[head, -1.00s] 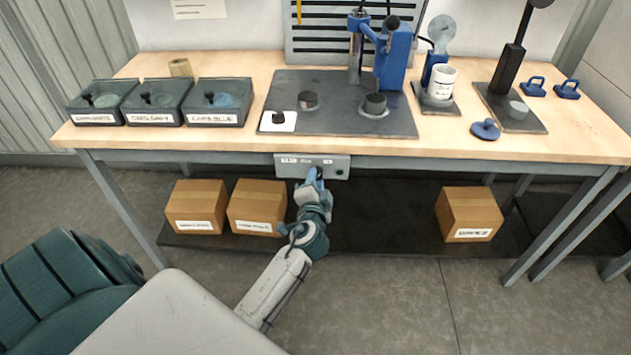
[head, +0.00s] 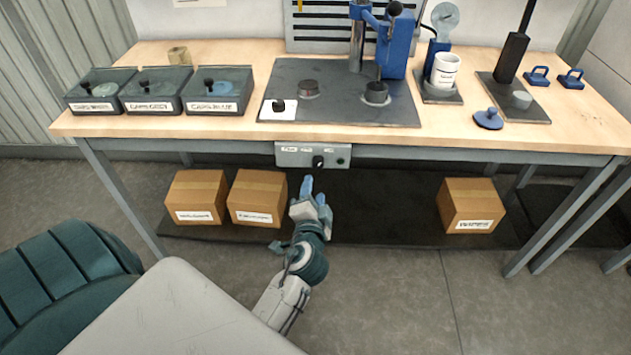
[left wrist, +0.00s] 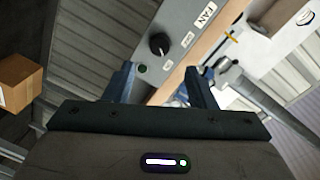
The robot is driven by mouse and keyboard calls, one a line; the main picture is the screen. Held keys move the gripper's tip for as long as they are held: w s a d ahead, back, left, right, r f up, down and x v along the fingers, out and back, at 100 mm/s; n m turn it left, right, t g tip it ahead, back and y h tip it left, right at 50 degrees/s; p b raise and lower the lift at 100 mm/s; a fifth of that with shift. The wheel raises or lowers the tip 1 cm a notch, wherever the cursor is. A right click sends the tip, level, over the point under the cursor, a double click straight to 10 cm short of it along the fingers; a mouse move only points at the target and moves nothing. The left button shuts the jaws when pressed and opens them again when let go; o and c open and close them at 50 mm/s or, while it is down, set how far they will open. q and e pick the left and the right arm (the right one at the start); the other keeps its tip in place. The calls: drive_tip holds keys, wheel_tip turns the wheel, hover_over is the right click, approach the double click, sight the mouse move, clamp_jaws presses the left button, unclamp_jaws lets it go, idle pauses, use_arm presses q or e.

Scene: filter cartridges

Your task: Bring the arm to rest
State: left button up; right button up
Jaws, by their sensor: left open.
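My left gripper (head: 315,190) is open and empty in the head view. It is in front of the workbench, below the tabletop edge and apart from the control box (head: 313,156) under that edge. The box has a black knob (head: 319,162) with small labels. In the left wrist view the open fingers (left wrist: 160,85) show no object between them; beyond them are the black knob (left wrist: 158,43) and a label reading FAN (left wrist: 204,17). My right gripper is in neither view.
The workbench (head: 460,140) carries several dark bins, a press with a blue body (head: 397,48), and a dark mat (head: 335,72). Cardboard boxes (head: 258,197) stand on the lower shelf (head: 375,215), close behind the gripper. The floor in front is clear.

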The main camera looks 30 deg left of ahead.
use_arm(q)
drive_tip(key=shift+v, duration=1.2)
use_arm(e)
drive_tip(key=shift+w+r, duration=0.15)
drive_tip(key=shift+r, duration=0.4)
use_arm(q)
drive_tip(key=s+d+f+n+g+h+p, duration=0.1)
drive_tip(key=s+f+g+h+p, duration=0.2)
drive_tip(key=f, duration=1.2)
drive_tip(key=s+d+f+g+h+p, duration=0.15)
drive_tip(key=s+f+g, duration=0.3)
drive_tip(key=f, duration=1.05)
drive_tip(key=s+f+n+g+h, duration=0.1)
drive_tip(key=s+f+g, duration=0.1)
drive_tip(key=s+f, duration=0.3)
drive_tip(key=s+a+f+n+g+h+p, duration=0.1)
drive_tip(key=s+f, duration=0.5)
drive_tip(key=s, duration=0.6)
drive_tip(key=s+a+f+n+g+h+p, duration=0.1)
drive_tip(key=s+f+n+g, duration=0.2)
drive_tip(key=s+f, duration=0.3)
drive_tip(key=s, duration=0.3)
drive_tip(key=shift+a, duration=0.2)
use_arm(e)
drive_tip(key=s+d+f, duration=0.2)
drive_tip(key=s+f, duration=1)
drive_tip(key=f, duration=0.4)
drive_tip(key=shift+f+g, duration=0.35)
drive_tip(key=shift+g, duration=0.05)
